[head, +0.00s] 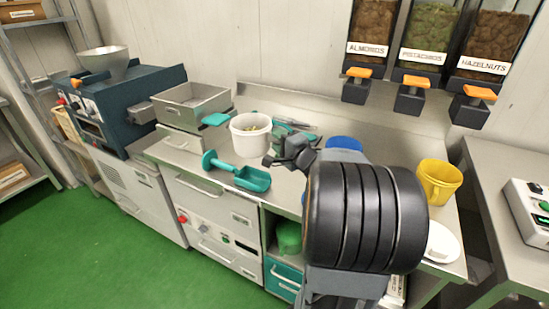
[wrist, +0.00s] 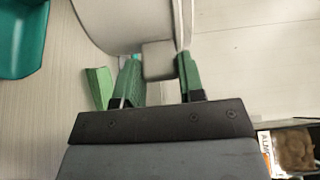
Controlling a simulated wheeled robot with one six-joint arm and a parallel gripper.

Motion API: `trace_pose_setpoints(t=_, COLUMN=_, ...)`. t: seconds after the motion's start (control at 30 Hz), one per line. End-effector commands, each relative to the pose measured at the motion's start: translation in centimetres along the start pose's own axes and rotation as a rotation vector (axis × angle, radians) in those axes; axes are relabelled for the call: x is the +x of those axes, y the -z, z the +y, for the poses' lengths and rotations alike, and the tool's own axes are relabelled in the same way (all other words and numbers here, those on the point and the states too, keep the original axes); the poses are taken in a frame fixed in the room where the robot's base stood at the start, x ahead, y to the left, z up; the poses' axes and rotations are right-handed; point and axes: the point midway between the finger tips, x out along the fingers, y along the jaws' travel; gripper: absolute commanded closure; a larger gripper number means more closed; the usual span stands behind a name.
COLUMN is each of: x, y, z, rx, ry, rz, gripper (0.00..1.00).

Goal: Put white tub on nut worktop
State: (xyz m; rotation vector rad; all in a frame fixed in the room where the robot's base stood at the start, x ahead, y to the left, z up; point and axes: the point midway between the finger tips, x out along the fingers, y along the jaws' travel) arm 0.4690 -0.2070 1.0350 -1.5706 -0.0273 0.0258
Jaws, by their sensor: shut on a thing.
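The white tub (head: 250,141) is upright at the middle of the steel worktop (head: 300,186), with small yellowish and green bits showing inside. Whether its base touches the surface is unclear. My gripper (head: 275,158) reaches it from the right. In the wrist view, the green fingers of my gripper (wrist: 160,75) are shut on the square grey-white tab on the side of the white tub (wrist: 118,35). Nut dispensers (head: 427,33) labelled almonds, pistachios and hazelnuts hang above the worktop's right part. My arm hides much of the worktop there.
A teal scoop (head: 252,179) lies in front of the tub. A steel tray (head: 191,104) stands to the left. Blue (head: 344,143) and yellow (head: 438,181) containers and a white dish (head: 442,243) are to the right. A separate table (head: 502,180) holds a scale.

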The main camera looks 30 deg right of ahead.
Motion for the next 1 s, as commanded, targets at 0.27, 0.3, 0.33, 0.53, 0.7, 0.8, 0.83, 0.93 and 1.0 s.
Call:
trace_pose_setpoints(t=0.27, x=5.2, y=2.7, z=4.3, rx=0.003, ry=-0.001, rz=-0.01, gripper=1.0)
trace_pose_setpoints(t=0.3, x=5.6, y=3.0, z=4.8, rx=0.003, ry=0.0, rz=-0.009, gripper=1.0)
trace_pose_setpoints(t=0.33, x=5.9, y=3.2, z=5.2, rx=0.003, ry=0.0, rz=-0.008, gripper=1.0)
trace_pose_setpoints(t=0.53, x=7.1, y=4.1, z=6.7, rx=0.001, ry=0.003, rz=-0.007, gripper=1.0)
trace_pose_setpoints(t=0.7, x=7.3, y=4.3, z=7.1, rx=0.001, ry=0.003, rz=-0.006, gripper=1.0)
trace_pose_setpoints(t=0.8, x=7.7, y=4.6, z=7.7, rx=0.001, ry=0.003, rz=-0.005, gripper=1.0)
trace_pose_setpoints(t=0.83, x=7.8, y=4.7, z=8.0, rx=0.001, ry=0.003, rz=-0.005, gripper=1.0)
trace_pose_setpoints(t=0.93, x=7.7, y=4.6, z=9.4, rx=0.003, ry=0.001, rz=-0.004, gripper=1.0)
trace_pose_setpoints(t=1.0, x=7.7, y=4.6, z=10.3, rx=0.002, ry=0.001, rz=-0.004, gripper=1.0)
